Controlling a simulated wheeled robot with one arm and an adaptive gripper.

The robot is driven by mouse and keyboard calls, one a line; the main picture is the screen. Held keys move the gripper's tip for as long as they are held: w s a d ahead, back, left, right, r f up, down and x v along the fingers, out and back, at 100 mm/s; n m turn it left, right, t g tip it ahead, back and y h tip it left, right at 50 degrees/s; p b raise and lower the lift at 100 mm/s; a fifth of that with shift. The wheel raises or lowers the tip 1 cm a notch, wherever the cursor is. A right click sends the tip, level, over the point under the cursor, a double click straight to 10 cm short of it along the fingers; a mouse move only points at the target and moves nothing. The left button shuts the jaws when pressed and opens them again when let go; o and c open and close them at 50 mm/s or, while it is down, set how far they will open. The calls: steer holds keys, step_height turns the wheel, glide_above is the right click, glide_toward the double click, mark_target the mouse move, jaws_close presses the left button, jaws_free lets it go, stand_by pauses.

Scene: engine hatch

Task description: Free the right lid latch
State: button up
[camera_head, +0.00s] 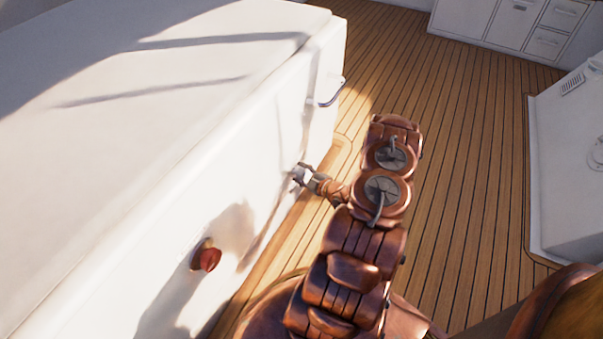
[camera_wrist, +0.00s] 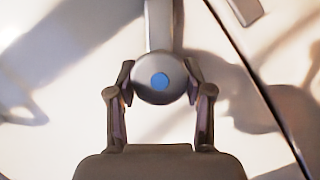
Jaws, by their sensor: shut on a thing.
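In the wrist view, a grey round latch knob (camera_wrist: 148,92) with a blue centre sits on the white hatch wall, and a flat grey bar runs up from it. My gripper (camera_wrist: 160,84) has one finger on each side of the knob and is shut on it. In the head view, my gripper (camera_head: 303,176) is at the white side wall of the hatch box (camera_head: 268,150), near its far end. The latch is mostly hidden there by the fingers and glare. I cannot tell from the frames whether it is latched.
A red knob (camera_head: 208,259) sticks out of the same wall, nearer and lower. A metal handle (camera_head: 332,93) is near the far corner; a grey piece (camera_wrist: 245,9) shows at the wrist view's top right. Wood deck (camera_head: 465,140) is free right of my arm, up to white units (camera_head: 575,150).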

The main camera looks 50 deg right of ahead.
steer(key=n+t+h+p, duration=0.1)
steer(key=n, duration=0.2)
steer(key=shift+a+t, duration=0.1)
steer(key=shift+t, duration=0.2)
steer(key=shift+n+t+h+p, duration=0.35)
steer(key=shift+n+p, duration=0.35)
steer(key=shift+n, duration=0.4)
steer(key=shift+f+n+p, duration=0.2)
steer(key=shift+n+p, duration=0.15)
steer(key=shift+n, duration=0.05)
steer(key=shift+t, duration=0.25)
steer(key=o, duration=1.2)
steer(key=shift+s, duration=0.1)
steer(key=s, duration=0.8)
steer(key=s+a, duration=0.1)
steer(key=s, duration=0.3)
steer(key=shift+w, duration=0.1)
